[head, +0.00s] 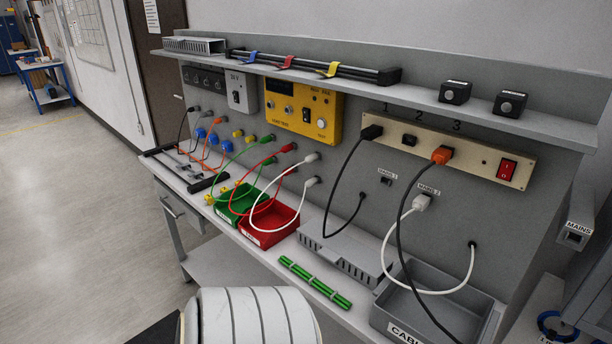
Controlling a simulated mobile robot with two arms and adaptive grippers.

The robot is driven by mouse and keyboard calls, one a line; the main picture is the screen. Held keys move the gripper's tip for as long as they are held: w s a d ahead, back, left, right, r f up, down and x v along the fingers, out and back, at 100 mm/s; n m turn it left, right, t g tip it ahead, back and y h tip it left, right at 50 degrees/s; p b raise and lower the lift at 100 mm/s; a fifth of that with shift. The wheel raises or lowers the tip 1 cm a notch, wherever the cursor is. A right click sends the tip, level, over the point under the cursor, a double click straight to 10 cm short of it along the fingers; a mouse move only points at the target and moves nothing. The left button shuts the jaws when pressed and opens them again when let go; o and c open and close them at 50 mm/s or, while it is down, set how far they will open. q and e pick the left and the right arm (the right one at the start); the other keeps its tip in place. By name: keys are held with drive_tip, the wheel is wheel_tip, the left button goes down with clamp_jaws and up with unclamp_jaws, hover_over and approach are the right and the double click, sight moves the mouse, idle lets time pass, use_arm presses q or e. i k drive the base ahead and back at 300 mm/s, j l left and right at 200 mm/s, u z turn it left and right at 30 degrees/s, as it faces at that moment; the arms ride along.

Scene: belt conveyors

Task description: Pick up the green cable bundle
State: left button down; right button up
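The green cable bundle (314,283) lies on the white bench top (268,259) near its front edge. Neither of my grippers is in view. A white ribbed part at the bottom of the head view, probably mine, stands in front of the bench and left of the bundle.
A red bin (262,238) and green bin (228,213) stand left of the bundle. A grey slotted tray (347,254) is behind it; a grey labelled bin (385,318) is to the right. A white cable (388,255) and black cables hang from the panel above.

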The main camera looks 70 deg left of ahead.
sight(334, 296)
drive_tip(key=u, duration=2.25)
drive_tip(key=z, duration=0.4)
